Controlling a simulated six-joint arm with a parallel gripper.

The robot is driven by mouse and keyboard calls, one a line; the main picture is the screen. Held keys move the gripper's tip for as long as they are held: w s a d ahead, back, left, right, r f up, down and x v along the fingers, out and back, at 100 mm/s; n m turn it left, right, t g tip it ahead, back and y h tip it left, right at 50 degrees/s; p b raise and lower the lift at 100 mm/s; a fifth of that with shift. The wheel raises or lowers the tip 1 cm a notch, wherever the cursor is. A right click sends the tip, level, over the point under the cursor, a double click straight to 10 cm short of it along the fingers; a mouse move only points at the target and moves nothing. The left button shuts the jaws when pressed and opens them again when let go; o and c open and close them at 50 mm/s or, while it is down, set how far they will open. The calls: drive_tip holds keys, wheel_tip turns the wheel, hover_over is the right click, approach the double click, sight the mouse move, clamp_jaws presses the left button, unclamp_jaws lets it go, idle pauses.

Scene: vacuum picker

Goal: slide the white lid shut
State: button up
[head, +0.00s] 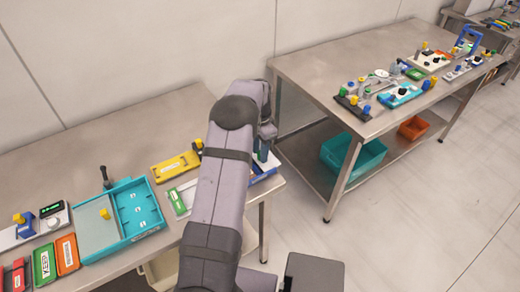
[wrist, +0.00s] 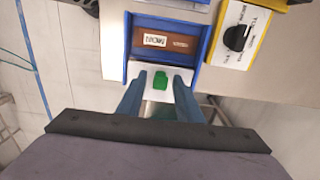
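In the wrist view a blue-framed box (wrist: 129,42) has a brown inside with printed labels (wrist: 155,40). A white lid (wrist: 142,72) with a green knob (wrist: 160,81) lies at its near end, leaving the brown inside uncovered. My gripper (wrist: 160,79) has its two blue fingers apart, one on each side of the knob, with gaps on both sides. How far the fingertips reach down beside the knob is hard to tell. In the head view my arm hides most of the box; a blue and white part of it (head: 268,172) shows at the bench's right end.
A yellow-edged panel with a black dial (wrist: 238,38) sits right of the box. A yellow block (head: 176,166), a turquoise tray (head: 157,228) and several coloured pieces lie left of my arm. A second bench (head: 320,75) stands right, beyond a floor gap.

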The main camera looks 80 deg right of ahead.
drive_tip(key=shift+f, duration=0.15)
drive_tip(key=shift+c, duration=0.4)
clamp_jaws()
drive_tip(key=shift+w+a+b, duration=0.45)
drive_tip(key=shift+w+a, duration=2.25)
drive_tip(key=shift+w, duration=0.05)
drive_tip(key=shift+o, duration=0.4)
unclamp_jaws()
drive_tip(key=shift+w+a, duration=0.1)
wheel_tip(320, 180, up, 7)
drive_tip(key=b, duration=0.2)
drive_tip(key=shift+r, duration=0.2)
